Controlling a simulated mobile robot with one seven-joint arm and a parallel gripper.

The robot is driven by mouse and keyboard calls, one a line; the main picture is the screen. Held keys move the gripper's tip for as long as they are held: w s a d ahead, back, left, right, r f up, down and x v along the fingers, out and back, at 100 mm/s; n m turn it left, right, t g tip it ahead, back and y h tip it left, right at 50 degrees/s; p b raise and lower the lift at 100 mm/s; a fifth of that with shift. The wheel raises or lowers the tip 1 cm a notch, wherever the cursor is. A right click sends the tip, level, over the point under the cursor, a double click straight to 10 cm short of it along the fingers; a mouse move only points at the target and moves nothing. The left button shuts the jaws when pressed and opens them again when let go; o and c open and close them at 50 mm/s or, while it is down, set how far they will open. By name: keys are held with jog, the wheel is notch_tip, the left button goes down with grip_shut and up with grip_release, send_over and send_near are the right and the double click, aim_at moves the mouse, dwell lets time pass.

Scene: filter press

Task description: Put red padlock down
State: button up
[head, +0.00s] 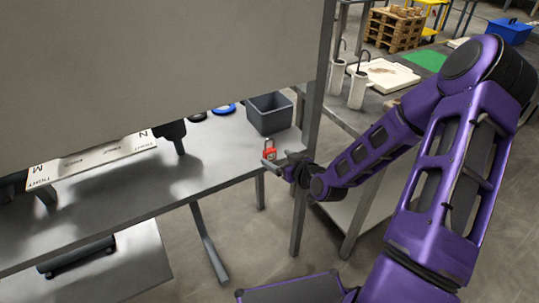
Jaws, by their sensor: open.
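The red padlock (269,153) shows in the head view at the right end of the grey workbench (215,160), near its front edge. Its shackle points up and it looks upright. My gripper (271,166) is right at the padlock, reaching in from the right, with its fingers open. One finger shows in front of and below the padlock. Whether a finger still touches it, and whether its base rests fully on the bench, I cannot tell at this size.
A dark grey bin (269,113) stands behind the padlock. A blue ring-shaped item (224,109) lies left of it. A labelled white board (90,162) is at the left. A grey post (312,110) rises close to my arm, and a large panel (160,50) hangs above the bench.

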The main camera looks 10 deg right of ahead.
aim_at(272, 154)
jog(key=shift+x, duration=3.05)
jog(key=shift+d, duration=0.15)
grip_shut()
